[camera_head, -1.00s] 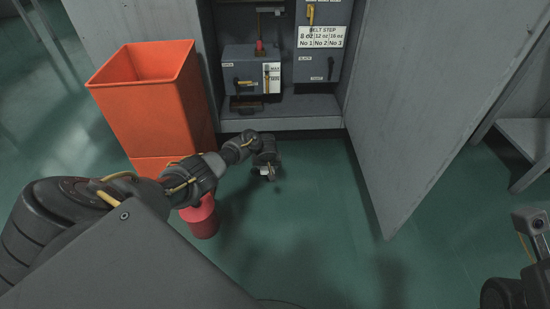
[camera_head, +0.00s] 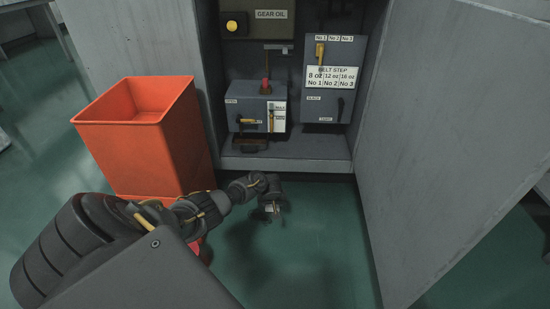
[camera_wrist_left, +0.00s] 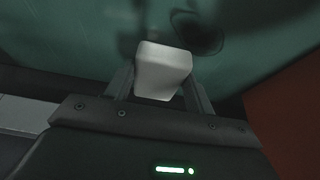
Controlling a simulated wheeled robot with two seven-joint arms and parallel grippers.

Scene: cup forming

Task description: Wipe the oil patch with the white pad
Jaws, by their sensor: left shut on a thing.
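My left gripper (camera_head: 270,209) is low over the green floor in front of the open cabinet. In the left wrist view its fingers (camera_wrist_left: 161,88) are shut on the white pad (camera_wrist_left: 163,68), a pale block with rounded edges. A dark, roundish oil patch (camera_wrist_left: 198,34) shows on the floor just beyond the pad. The pad looks apart from the patch in that view, but its height above the floor is hard to judge. In the head view the patch is hard to tell from the arm's shadow. My right gripper is out of view.
A red object (camera_head: 200,250) is mostly hidden behind the arm. The cabinet (camera_head: 286,146) holds a lever box and labelled panels. Its open door (camera_head: 440,140) bounds the right. The floor (camera_head: 310,245) between is clear.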

